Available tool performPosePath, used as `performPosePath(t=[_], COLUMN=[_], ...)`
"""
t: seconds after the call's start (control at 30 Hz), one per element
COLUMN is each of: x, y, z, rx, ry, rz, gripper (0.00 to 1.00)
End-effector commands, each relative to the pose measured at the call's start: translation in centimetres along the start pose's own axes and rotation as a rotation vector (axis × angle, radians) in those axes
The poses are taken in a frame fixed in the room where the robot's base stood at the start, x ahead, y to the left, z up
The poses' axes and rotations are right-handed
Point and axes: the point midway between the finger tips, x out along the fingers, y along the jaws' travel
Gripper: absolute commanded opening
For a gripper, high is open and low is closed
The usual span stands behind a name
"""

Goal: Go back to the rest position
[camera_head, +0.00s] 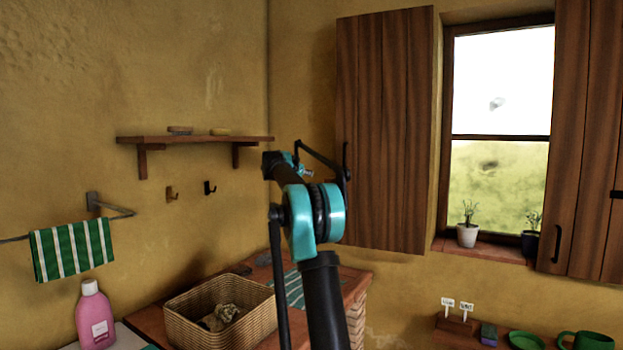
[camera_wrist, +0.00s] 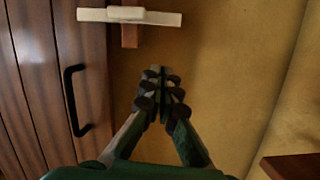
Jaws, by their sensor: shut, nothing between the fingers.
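My gripper (camera_wrist: 160,92) is shut and empty in the wrist view, its dark fingertips together in front of a bare stretch of yellow wall. It touches nothing that I can see. In the head view my black and teal arm rises through the middle of the picture, bent at a teal joint. The gripper's fingers cannot be made out there.
A brown wooden shutter (camera_head: 385,130) with a black handle is beside the arm. A wall shelf (camera_head: 195,139) is to the left. A wicker basket (camera_head: 190,319), pink bottle (camera_head: 95,318) and striped towel (camera_head: 72,250) are lower left. A pale bar (camera_wrist: 95,15) is above the fingers.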

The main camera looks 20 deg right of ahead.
Motion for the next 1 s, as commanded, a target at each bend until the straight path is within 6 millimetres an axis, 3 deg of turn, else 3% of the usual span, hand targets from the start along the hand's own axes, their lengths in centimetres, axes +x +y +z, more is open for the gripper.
performPosePath(t=[0.23,0.57,0.67,0.77,1.0], x=[-3.9,-5.1,-5.9,-7.3,-12.7], y=[-0.2,0.3,1.6,3.9,10.7], z=[-0.1,0.5,2.4,5.8,16.3], rx=[-0.002,-0.009,-0.036,-0.085,-0.232], ry=[0.001,-0.011,-0.05,-0.121,-0.33], rz=[-0.001,0.004,0.011,0.02,0.0], gripper=[0.0,0.0,0.0,0.0,0.0])
